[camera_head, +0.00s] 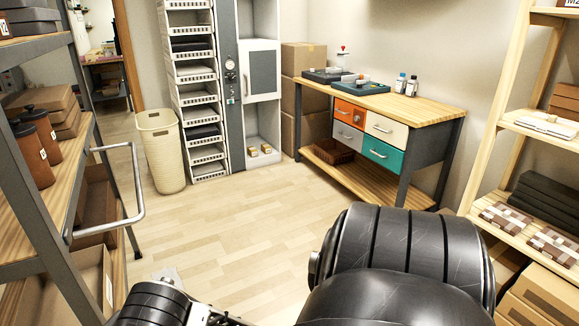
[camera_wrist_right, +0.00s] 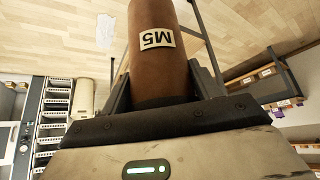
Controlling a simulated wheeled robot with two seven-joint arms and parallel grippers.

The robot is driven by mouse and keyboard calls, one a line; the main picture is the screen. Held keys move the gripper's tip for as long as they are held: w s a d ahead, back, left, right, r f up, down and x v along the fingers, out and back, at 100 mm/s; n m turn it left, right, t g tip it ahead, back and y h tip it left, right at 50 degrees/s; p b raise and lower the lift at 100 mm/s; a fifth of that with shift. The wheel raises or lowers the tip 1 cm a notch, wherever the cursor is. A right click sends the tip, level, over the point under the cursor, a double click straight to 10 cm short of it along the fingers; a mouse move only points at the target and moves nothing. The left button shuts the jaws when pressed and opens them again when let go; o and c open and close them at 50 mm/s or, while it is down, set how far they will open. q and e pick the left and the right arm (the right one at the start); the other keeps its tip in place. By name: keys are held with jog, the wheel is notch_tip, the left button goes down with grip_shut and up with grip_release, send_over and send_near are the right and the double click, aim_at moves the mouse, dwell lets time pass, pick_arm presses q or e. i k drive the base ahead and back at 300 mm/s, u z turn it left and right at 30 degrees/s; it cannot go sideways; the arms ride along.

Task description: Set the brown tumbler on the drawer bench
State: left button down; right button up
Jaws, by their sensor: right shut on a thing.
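The brown tumbler (camera_wrist_right: 160,75), with a white label reading M5 upside down, is held between the fingers of my right gripper (camera_wrist_right: 163,85) in the right wrist view. Its far end runs out of the top of that view. The drawer bench (camera_head: 400,105) stands against the wall at the back right in the head view, with a wooden top and orange, white and teal drawers. The tumbler and the right gripper do not show in the head view, where a dark arm of mine fills the lower right. My left gripper is not visible.
Trays (camera_head: 340,80) and two small bottles (camera_head: 405,84) stand on the bench; its right and front top is bare. More brown lidded tumblers (camera_head: 38,135) stand on the left shelf. A cream bin (camera_head: 160,150) stands farther back.

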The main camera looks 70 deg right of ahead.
aim_at(374, 99)
jog(key=k, duration=0.15)
jog(key=z, duration=2.2)
jog(key=i, duration=4.75)
jog(key=z, duration=0.15)
